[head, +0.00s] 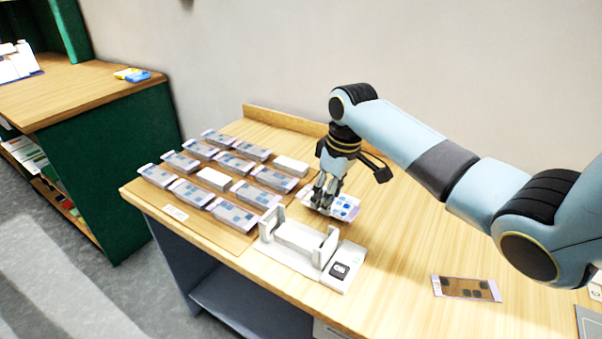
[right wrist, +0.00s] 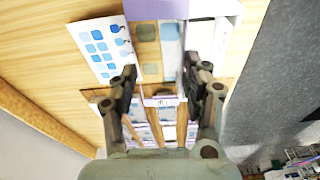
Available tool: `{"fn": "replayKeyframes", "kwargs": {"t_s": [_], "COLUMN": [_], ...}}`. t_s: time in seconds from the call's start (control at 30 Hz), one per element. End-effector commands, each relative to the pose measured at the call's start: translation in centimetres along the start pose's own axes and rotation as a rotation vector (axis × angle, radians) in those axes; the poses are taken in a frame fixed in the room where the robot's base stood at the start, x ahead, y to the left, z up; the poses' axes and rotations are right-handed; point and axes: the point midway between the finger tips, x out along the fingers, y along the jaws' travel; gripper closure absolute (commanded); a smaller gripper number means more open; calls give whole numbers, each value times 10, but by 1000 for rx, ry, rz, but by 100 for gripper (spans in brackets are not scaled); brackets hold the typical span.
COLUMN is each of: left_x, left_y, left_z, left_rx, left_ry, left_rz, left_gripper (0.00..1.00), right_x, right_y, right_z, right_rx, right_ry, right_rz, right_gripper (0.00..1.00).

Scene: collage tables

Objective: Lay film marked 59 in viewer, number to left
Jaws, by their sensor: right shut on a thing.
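My right gripper (head: 325,200) points down above the table, right of the viewer's back end. In the right wrist view its two fingers (right wrist: 162,95) stand either side of a translucent film strip (right wrist: 146,50) with square frames and a lavender edge; it is shut on this film. The film's number cannot be read. The viewer (head: 285,262) is a white base with two raised end pieces and a dark patch at its right. Another film (head: 465,288) with dark squares lies flat on the table at the right. My left gripper is not in view.
Several stacks of films (head: 235,217) and plain white blocks (head: 213,179) stand in rows left of the viewer. A white card with blue squares (head: 345,207) lies under the right gripper. The table (head: 400,250) is clear between viewer and loose film.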

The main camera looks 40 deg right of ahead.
Motion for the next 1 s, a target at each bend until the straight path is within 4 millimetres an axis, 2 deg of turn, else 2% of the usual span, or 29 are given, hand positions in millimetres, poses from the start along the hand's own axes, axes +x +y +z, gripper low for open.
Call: {"fn": "replayKeyframes", "kwargs": {"t_s": [0.03, 0.1, 0.27, 0.5, 0.73, 1.0], "left_x": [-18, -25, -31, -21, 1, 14], "left_y": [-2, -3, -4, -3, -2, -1], "left_z": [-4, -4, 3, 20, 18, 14], "left_rx": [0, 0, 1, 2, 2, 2], "left_ry": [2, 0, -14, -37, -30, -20], "left_rz": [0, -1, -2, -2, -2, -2], "left_gripper": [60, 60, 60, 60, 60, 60], "right_x": [-5, -1, 5, 16, 34, 61], "right_y": [-20, -39, -61, -63, -63, -63], "right_z": [-13, -22, -33, -32, -30, -25], "right_rx": [-15, -36, -67, -72, -72, -71], "right_ry": [2, 1, 0, 0, 0, -1], "right_rz": [-12, -11, -11, -9, -9, -10], "right_gripper": [75, 75, 75, 75, 75, 75]}}
